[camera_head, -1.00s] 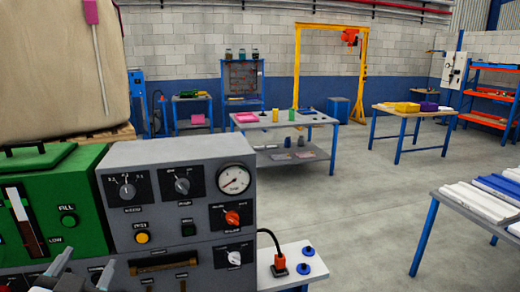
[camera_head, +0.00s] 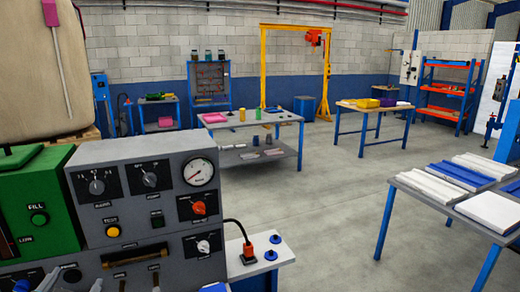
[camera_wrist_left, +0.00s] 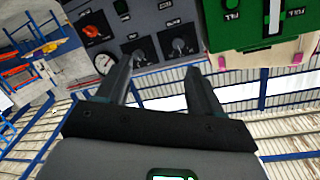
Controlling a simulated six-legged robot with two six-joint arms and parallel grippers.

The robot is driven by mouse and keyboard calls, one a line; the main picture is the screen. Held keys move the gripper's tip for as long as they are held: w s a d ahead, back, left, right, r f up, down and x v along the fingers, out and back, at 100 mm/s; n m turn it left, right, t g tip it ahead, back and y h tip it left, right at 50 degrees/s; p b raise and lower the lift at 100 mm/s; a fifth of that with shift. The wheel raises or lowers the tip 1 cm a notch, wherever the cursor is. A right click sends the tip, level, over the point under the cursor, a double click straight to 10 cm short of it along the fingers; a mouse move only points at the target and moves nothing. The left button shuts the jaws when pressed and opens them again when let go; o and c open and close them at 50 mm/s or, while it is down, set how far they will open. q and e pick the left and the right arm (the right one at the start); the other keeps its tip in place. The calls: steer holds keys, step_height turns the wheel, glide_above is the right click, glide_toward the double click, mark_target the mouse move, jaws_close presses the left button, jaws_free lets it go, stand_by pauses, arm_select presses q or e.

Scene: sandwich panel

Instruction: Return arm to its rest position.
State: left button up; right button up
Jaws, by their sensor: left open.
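My left gripper (camera_head: 74,284) shows only as fingertips at the bottom left edge of the head view, in front of the grey control panel (camera_head: 150,205). In the left wrist view the gripper (camera_wrist_left: 158,68) is open, with its two fingers apart and nothing between them. That view is upside down; the grey panel (camera_wrist_left: 150,28) and the green panel (camera_wrist_left: 240,22) lie beyond the fingertips. Most of the left arm is out of the head view. My right gripper is in neither view.
A table with white and blue slabs (camera_head: 475,168) stands at right. A grey workbench (camera_head: 300,120) and yellow gantry (camera_head: 263,65) stand farther back. The floor between is clear.

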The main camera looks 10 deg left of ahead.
arm_select(q)
steer(key=w+d+f+m+g+h, duration=0.15)
steer(key=d+f, duration=0.25)
steer(key=f, duration=0.5)
steer(key=w+d+f+m+g+h, duration=0.1)
steer(key=d+f+g+h, duration=0.15)
steer(key=f, duration=0.65)
steer(key=w+d+f+m+g+h, duration=0.15)
steer(key=d+f, duration=0.25)
steer(key=f, duration=0.6)
steer(key=s+d+f+n+g+h, duration=0.4)
steer(key=s+d+f+n+g, duration=0.3)
steer(key=s+d+f, duration=0.6)
step_height(320, 180, down, 5)
steer(key=shift+s+d+r+g+h+b, duration=0.15)
steer(key=shift+s+d+g+h+b, duration=0.2)
steer(key=shift+s+g, duration=0.75)
